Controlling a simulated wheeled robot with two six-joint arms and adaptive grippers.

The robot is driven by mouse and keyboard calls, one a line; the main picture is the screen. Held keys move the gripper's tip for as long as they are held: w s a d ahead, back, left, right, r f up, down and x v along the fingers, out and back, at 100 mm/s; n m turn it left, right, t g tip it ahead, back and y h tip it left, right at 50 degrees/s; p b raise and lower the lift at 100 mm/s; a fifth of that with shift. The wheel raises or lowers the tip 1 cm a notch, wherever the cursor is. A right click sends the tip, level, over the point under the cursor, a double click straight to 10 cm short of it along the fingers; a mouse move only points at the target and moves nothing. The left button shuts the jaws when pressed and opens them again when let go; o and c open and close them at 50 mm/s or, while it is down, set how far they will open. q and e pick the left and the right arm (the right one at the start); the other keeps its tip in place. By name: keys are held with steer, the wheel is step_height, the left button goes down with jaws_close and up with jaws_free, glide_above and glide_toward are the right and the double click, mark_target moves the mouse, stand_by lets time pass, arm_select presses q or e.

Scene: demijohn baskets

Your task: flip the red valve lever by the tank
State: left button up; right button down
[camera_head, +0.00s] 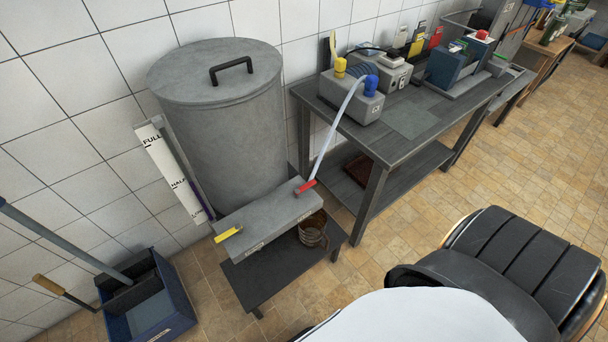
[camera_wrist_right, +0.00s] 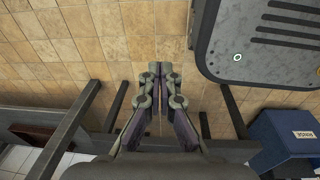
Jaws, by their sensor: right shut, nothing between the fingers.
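The grey lidded tank (camera_head: 222,130) stands against the tiled wall in the head view. In front of it is a grey block (camera_head: 265,225) on a low dark stand. The red valve lever (camera_head: 305,187) is at the block's right end, by the lower end of a pale hose (camera_head: 335,130). A yellow lever (camera_head: 228,234) is at the block's left end. My right gripper (camera_wrist_right: 171,45) shows only in the right wrist view, shut and empty, with tiled floor behind its fingers. The red lever is not in that view. My left gripper is in neither view.
A dark workbench (camera_head: 405,145) with pumps and devices stands right of the tank. A blue bin (camera_head: 160,310) with a long handle is at lower left. A small brown round container (camera_head: 313,232) sits beside the block. A black padded seat (camera_head: 530,265) is at right. Floor shows between bench and seat.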

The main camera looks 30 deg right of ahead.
steer(key=w+f+b, duration=0.9)
steer(key=f+b, duration=0.1)
steer(key=b, duration=0.3)
steer(key=w+r+t, duration=0.1)
steer(key=w+r, duration=0.9)
steer(key=r, duration=0.2)
steer(key=w+a+r+n+t, duration=0.1)
steer(key=w+r, duration=0.3)
steer(key=r, duration=0.8)
steer(key=w+a+r+t, duration=0.1)
steer(key=w+a+r, duration=0.15)
steer(key=r, duration=0.95)
steer(key=shift+g, duration=0.3)
steer(key=w+d+r, duration=0.1)
steer(key=w+d, duration=0.1)
steer(key=w, duration=0.3)
steer(key=w+d+r, duration=0.1)
steer(key=w+r, duration=0.1)
steer(key=w, duration=0.3)
steer(key=w+d+r, duration=0.2)
steer(key=w, duration=0.3)
steer(key=shift+w+d+r, duration=0.2)
steer(key=shift+w+d, duration=0.05)
steer(key=shift+d, duration=0.1)
steer(key=w+d+r+y, duration=0.1)
steer(key=w+d+r, duration=0.5)
steer(key=w+r, duration=0.2)
steer(key=shift+w+r, duration=0.3)
steer(key=shift+w, duration=0.25)
